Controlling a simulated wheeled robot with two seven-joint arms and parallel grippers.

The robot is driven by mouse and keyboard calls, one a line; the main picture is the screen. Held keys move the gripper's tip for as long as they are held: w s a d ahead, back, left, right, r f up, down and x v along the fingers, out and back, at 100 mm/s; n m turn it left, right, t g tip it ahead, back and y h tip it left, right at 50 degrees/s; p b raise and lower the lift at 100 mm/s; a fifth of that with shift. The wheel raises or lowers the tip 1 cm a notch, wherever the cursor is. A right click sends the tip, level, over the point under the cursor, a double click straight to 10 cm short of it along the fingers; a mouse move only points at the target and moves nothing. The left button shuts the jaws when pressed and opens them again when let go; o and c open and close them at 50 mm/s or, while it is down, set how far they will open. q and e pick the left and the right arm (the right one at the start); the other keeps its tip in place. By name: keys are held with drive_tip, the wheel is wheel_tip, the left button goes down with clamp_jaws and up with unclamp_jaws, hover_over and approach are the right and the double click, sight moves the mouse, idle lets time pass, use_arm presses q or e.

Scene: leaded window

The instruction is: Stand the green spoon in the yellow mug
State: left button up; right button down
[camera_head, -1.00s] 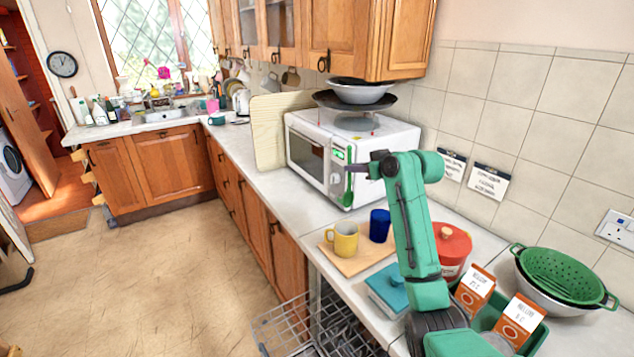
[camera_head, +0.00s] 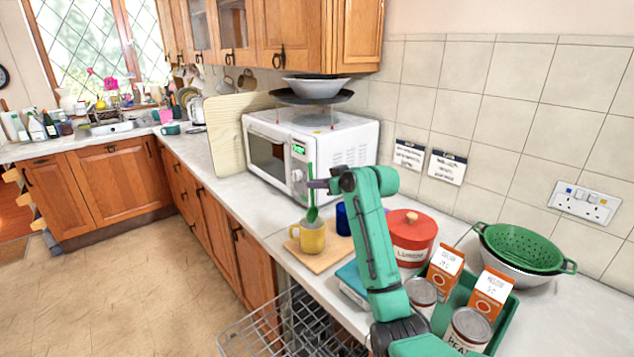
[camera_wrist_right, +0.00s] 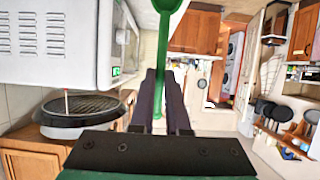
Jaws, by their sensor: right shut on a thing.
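The green spoon (camera_head: 311,192) hangs upright, bowl down, in my right gripper (camera_head: 317,184). The gripper is shut on its handle. The yellow mug (camera_head: 308,239) stands upright on a wooden board (camera_head: 324,258), its handle to the left. The spoon's bowl is at the mug's opening in the head view; I cannot tell whether it is just above the rim or slightly inside. In the right wrist view the green spoon (camera_wrist_right: 161,50) runs between the fingers (camera_wrist_right: 160,95), its bowl at the top edge. The mug is not seen there. My left gripper is out of view.
A blue mug (camera_head: 343,219) stands right of the yellow one, partly behind my arm. The white microwave (camera_head: 345,150) is behind. A red pot (camera_head: 412,235), a teal box (camera_head: 352,280) and a green tray (camera_head: 442,318) with cartons and cans crowd the right.

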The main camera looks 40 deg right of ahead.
drive_tip(key=shift+f+b, duration=1.35)
drive_tip(key=shift+f, duration=1.15)
drive_tip(key=c, duration=0.8)
unclamp_jaws()
drive_tip(key=shift+c, duration=0.2)
drive_tip(key=b, duration=0.4)
approach(314, 199)
drive_tip(key=v, duration=0.6)
drive_tip(key=shift+w, duration=0.1)
